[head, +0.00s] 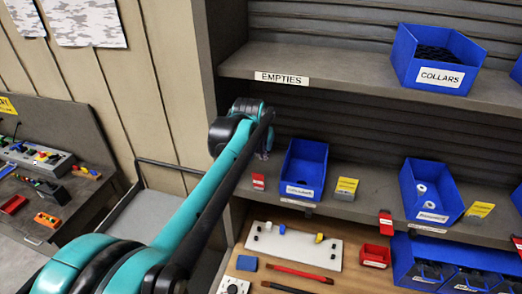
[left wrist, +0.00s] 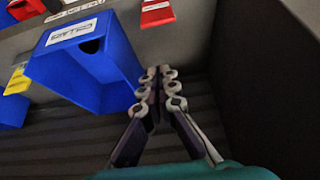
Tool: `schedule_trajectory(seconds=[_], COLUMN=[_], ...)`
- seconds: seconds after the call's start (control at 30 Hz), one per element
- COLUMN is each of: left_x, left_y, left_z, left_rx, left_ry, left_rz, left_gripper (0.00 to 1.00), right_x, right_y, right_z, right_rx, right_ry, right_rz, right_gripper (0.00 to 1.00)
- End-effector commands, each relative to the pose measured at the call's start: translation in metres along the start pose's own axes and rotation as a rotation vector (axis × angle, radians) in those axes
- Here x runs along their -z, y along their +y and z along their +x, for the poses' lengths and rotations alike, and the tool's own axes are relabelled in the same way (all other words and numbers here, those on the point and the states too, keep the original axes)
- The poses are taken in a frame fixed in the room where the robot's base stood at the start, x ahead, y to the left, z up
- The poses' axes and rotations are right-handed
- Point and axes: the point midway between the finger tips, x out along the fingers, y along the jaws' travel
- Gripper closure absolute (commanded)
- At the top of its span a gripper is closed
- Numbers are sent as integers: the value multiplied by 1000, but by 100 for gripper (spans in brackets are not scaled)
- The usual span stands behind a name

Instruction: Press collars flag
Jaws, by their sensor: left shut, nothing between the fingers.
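A blue bin (head: 304,160) with a white label stands at the left end of the lower shelf; the label is too small to read surely here. In the left wrist view this bin (left wrist: 88,62) appears upside down, its label looking like COLLARS. A small red flag (head: 258,182) sits at the shelf front, left of the bin; the left wrist view also shows it (left wrist: 157,13). My left gripper (head: 264,156) is behind and above the flag, partly hidden by my arm. Its fingers (left wrist: 160,88) are shut and empty, beside the bin and apart from the flag. My right gripper is out of view.
Another blue bin labelled COLLARS (head: 436,62) stands on the upper shelf marked EMPTIES. A yellow card (head: 346,188) is right of the lower bin. Another blue bin (head: 431,185) holds white parts. The upright side panel (head: 222,60) stands close left of my gripper.

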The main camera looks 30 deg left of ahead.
Motion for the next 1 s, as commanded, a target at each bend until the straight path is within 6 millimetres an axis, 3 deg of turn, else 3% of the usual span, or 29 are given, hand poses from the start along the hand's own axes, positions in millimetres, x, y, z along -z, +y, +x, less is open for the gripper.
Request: schedule_trajectory(seconds=[0.17, 0.3, 0.5, 1.0], left_x=[0, -22, -36, -37], left_y=[0, 0, 0, 1], left_z=[38, 28, 23, 24], left_rx=[0, 0, 0, 0], left_ry=[0, 0, 0, 9], left_rz=[0, 0, 0, 0], left_gripper=[100, 100, 100, 100], right_x=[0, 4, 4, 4], right_y=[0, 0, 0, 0], right_z=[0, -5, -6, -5], right_rx=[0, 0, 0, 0], right_ry=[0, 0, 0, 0], right_rz=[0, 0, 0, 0], right_gripper=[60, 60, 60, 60])
